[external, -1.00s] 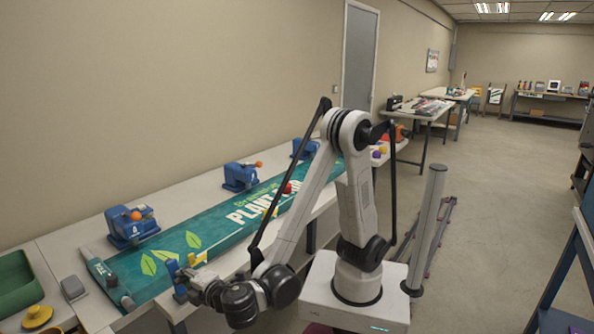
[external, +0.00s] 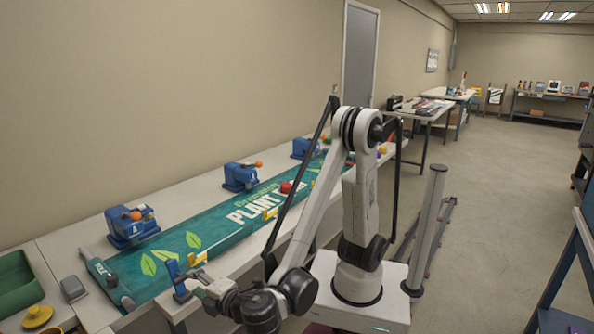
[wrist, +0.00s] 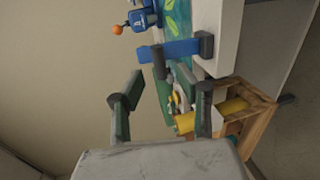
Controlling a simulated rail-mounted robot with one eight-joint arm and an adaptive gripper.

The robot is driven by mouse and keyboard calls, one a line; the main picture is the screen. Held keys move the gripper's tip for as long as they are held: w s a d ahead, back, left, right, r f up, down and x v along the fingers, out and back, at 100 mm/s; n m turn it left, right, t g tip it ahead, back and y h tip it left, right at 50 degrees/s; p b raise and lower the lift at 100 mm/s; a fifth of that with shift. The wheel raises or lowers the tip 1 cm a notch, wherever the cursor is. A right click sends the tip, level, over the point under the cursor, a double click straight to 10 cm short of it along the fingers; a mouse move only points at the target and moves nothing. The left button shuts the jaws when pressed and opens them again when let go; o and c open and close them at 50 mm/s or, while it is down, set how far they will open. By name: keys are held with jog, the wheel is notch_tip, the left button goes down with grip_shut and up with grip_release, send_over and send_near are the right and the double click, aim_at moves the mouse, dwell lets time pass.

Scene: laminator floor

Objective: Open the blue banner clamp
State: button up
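An upright blue clamp part (external: 175,279) stands at the front edge of the table, at the left end of the green banner (external: 215,232). A yellow piece (external: 197,259) is just right of it. In the wrist view a blue bar with dark ends (wrist: 168,51) lies just beyond my fingertips, beside the banner; it looks like the same clamp. My gripper (wrist: 160,88) is open, its two fingers well apart with nothing held. In the external view it (external: 200,290) is close in front of the clamp. I cannot tell whether they touch.
Blue devices with orange knobs stand along the banner's back edge, one at the left (external: 132,226) and one in the middle (external: 241,176). A wooden crate (wrist: 255,105) with yellow items is below the table.

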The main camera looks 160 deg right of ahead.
jog(key=v, duration=0.5)
jog(key=shift+w+a, duration=0.1)
jog(key=shift+a, duration=0.3)
jog(key=shift+r, duration=0.1)
jog(key=s+a+r+n+t+y+p, duration=0.1)
jog(key=a+t+y, duration=0.3)
jog(key=a, duration=0.7)
jog(key=s+a+n+t+y+p, duration=0.1)
jog(key=s+a+t+y+p, duration=0.1)
jog(key=a, duration=0.9)
jog(key=s+a+r+n+t+y+p, duration=0.1)
jog(key=a+t+y+p, duration=0.3)
jog(key=a, duration=0.7)
jog(key=t+y, duration=0.2)
jog(key=y, duration=0.2)
jog(key=shift+s+r+n+y, duration=0.3)
jog(key=shift+n, duration=0.1)
